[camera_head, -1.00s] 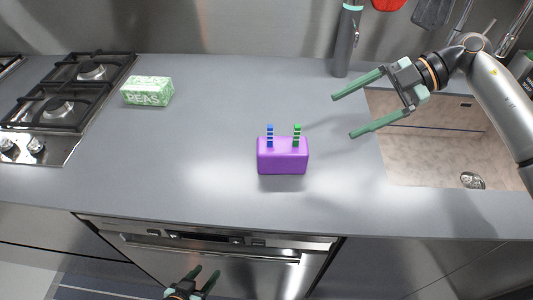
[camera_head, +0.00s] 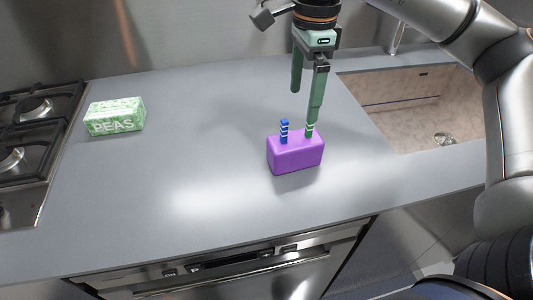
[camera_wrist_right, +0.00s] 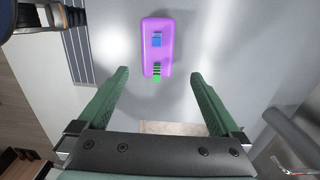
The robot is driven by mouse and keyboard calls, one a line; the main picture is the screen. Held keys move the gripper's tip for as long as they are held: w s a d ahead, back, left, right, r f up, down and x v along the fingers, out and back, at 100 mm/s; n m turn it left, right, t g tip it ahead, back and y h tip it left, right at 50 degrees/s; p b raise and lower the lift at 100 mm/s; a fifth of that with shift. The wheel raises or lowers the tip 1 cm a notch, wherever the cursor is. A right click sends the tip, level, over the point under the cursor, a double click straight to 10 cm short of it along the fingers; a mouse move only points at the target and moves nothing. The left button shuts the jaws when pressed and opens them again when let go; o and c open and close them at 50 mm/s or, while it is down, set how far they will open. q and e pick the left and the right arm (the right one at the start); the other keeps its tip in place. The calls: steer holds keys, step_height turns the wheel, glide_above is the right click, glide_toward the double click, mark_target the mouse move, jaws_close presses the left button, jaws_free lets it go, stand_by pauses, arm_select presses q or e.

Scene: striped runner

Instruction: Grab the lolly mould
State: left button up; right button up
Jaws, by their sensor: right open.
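The lolly mould is a purple block (camera_head: 295,155) on the grey counter, with a blue striped stick (camera_head: 284,131) and a green striped stick (camera_head: 309,131) standing up from its top. My right gripper (camera_head: 305,105) is open and empty, pointing down from above and behind the mould. One finger overlaps the green stick in the head view; contact cannot be told. In the right wrist view, the mould (camera_wrist_right: 157,30) is mostly beyond the fingertips (camera_wrist_right: 159,74), its green-stick end between them in the picture. My left gripper is not in view.
A green-and-white peas box (camera_head: 115,116) stands on the counter (camera_head: 190,150) at the left, beside a gas hob (camera_head: 30,130). A sink (camera_head: 420,105) is at the right.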

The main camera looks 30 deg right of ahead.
mark_target(296, 138)
steer(key=shift+f+n, duration=0.4)
steer(key=shift+n, duration=0.1)
step_height(296, 138, down, 6)
steer(key=shift+r, duration=0.2)
steer(key=shift+s+a+f, duration=0.1)
steer(key=shift+a+f, duration=0.05)
steer(key=shift+f, duration=0.85)
steer(key=shift+s+a+f, duration=0.1)
steer(key=shift+a+f, duration=0.1)
steer(key=shift+f, duration=0.85)
steer(key=shift+a+f, duration=0.15)
steer(key=shift+f, duration=0.85)
steer(key=c, duration=1.5)
steer(key=shift+c, duration=0.3)
steer(key=shift+r, duration=0.15)
